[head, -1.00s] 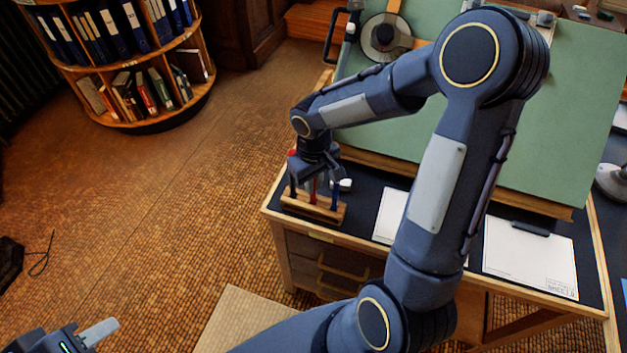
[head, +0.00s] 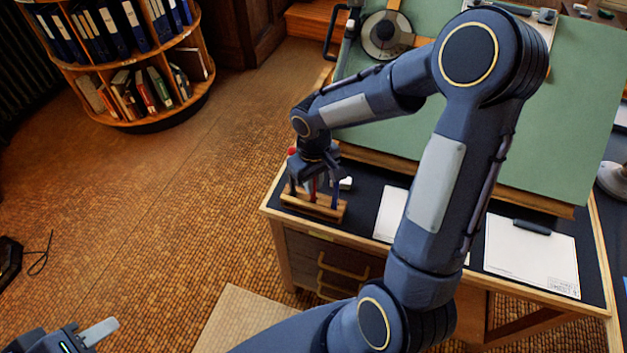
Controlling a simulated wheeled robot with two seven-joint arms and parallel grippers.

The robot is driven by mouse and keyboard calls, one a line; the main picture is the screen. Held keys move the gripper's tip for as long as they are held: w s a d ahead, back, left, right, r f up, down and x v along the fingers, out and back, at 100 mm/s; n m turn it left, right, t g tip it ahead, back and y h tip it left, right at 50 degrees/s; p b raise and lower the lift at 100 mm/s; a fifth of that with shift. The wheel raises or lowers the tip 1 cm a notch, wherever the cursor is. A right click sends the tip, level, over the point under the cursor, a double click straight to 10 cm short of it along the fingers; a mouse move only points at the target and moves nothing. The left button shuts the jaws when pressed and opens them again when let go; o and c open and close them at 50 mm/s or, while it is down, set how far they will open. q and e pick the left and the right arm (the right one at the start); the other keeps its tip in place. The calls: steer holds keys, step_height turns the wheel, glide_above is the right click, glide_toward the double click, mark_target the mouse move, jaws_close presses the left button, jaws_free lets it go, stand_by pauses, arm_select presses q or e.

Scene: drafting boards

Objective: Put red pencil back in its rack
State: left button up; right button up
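The red pencil (head: 314,188) stands upright at the middle of the small wooden rack (head: 325,212) on the desk's left end. Only a short stretch of it shows below my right gripper (head: 316,182), which hangs over the rack from above. A dark upright shape is on each side of the pencil. I cannot tell which are gripper fingers and which are other pencils, or whether the fingers touch the red pencil. My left gripper (head: 97,334) is at the bottom left, far from the desk, partly cut off with one pale finger showing.
A white eraser-like block (head: 345,184) lies just right of the rack. White sheets (head: 391,212) and a clipboard (head: 531,257) lie on the dark desktop (head: 365,203). The green drafting board (head: 560,130) rises behind. A round bookcase (head: 150,120) stands far left, with open floor between.

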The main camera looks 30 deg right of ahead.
steer(key=o, duration=0.5)
steer(key=shift+c, duration=0.2)
steer(key=shift+r, duration=3.9)
steer(key=shift+s, duration=0.1)
